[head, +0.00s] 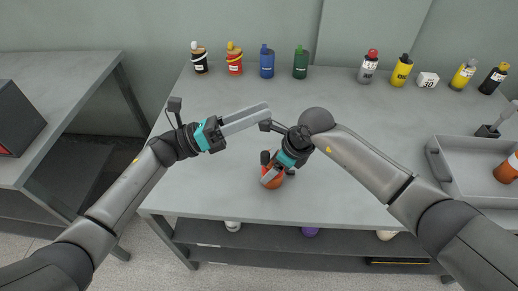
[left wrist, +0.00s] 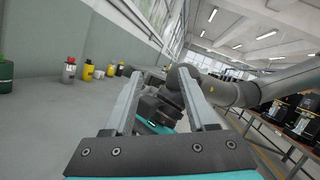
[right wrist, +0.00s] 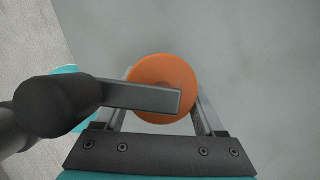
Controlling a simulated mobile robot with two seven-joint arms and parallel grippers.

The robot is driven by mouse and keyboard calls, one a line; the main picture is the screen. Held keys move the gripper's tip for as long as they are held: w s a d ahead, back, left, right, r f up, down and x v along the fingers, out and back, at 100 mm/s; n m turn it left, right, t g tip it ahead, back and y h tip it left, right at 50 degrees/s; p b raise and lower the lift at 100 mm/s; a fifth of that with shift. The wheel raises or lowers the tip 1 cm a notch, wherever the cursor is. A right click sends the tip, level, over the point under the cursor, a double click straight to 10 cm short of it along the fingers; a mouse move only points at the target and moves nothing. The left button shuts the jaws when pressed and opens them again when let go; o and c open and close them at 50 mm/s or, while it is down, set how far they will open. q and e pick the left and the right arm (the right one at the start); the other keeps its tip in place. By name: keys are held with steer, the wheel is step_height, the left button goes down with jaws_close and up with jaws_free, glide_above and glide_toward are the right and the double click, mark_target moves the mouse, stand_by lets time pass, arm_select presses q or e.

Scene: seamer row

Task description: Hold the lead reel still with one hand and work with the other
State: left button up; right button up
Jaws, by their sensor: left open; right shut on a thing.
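An orange round thing, which I take for the lead reel (head: 272,183), is on the front part of the grey table. My right gripper (head: 272,170) is shut on it from above and hides part of it. In the right wrist view the reel (right wrist: 162,78) shows as an orange disc between the fingers, with a grey bar crossing in front. My left gripper (head: 268,108) is open and empty, above the table beside my right wrist. In the left wrist view its fingers (left wrist: 160,85) stand apart, with my dark and teal right wrist beyond them.
Several bottles line the back edge, including a blue one (head: 267,63) and a green one (head: 301,63). A white block (head: 428,79) stands among them. A grey tray (head: 440,170) with an orange bottle (head: 508,168) is at the right. The table's middle back is clear.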

arm_select(q)
steer(key=m+g, duration=0.3)
steer(key=m, duration=0.1)
steer(key=m+g+y, duration=0.7)
steer(key=m+y, duration=0.1)
glide_toward(269, 156)
steer(key=x, duration=0.7)
steer(key=shift+d+f+n, duration=0.2)
steer(key=shift+f+n, duration=0.1)
steer(key=shift+f, duration=0.2)
steer(key=shift+w+t+h, duration=0.1)
steer(key=shift+t+h, duration=0.2)
steer(key=shift+h, duration=0.1)
steer(key=shift+c, duration=0.4)
jaws_close()
